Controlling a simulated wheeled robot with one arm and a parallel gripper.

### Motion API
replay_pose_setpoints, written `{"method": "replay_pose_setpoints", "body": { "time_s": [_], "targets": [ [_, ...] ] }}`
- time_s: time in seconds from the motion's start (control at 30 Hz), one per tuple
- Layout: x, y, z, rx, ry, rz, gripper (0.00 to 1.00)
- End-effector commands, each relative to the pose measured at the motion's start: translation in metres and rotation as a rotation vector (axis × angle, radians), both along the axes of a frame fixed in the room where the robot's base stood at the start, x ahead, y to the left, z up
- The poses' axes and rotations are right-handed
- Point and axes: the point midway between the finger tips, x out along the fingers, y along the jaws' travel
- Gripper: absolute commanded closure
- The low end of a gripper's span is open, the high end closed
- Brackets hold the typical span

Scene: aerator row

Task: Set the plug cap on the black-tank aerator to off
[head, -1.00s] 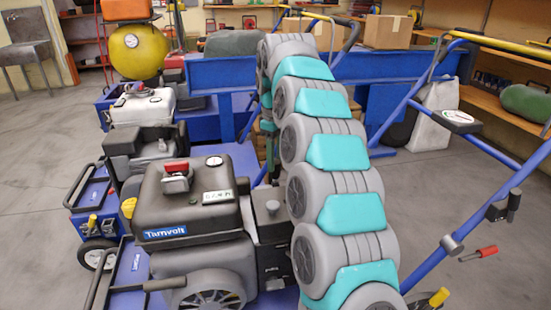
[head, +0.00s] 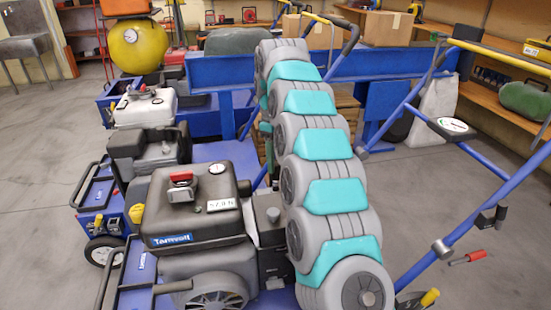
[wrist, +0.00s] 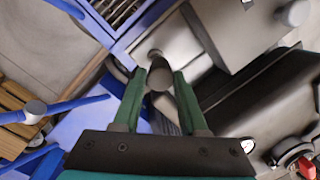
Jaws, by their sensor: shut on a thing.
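The black-tank aerator stands at the front in the head view. Its black tank (head: 192,200) carries a red-topped cap, a round gauge and a blue Tarnvolt label. In the wrist view, my gripper (wrist: 162,76) has two green fingers closed on a small grey piece, which looks like the plug cap (wrist: 160,80). A dark lead or boot shows below it, between the fingers. A round post end (wrist: 155,54) lies just beyond the fingertips; whether the cap touches it I cannot tell.
A white-tank machine (head: 147,105) and a yellow-tank machine (head: 137,46) stand behind. The blue handlebar (head: 485,222) with a red-handled lever (head: 468,258) is at right. A grey box housing (wrist: 235,30) sits close to the fingers. Open floor lies at left.

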Motion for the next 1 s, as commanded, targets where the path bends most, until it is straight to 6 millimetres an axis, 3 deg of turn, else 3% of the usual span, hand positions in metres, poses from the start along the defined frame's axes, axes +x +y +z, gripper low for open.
{"method": "replay_pose_setpoints", "body": {
  "time_s": [0.03, 0.3, 0.57, 0.87, 1.0],
  "targets": [
    [-0.001, 0.002, -0.001, 0.002, 0.003, 0.005, 0.56],
    [0.0, 0.001, 0.0, 0.001, 0.001, 0.003, 0.29],
    [0.0, 0.0, 0.002, 0.0, 0.0, 0.001, 0.29],
    [0.0, 0.0, 0.044, -0.001, 0.0, 0.001, 0.29],
    [-0.014, -0.001, 0.036, 0.001, 0.002, 0.003, 0.29]
  ]
}}
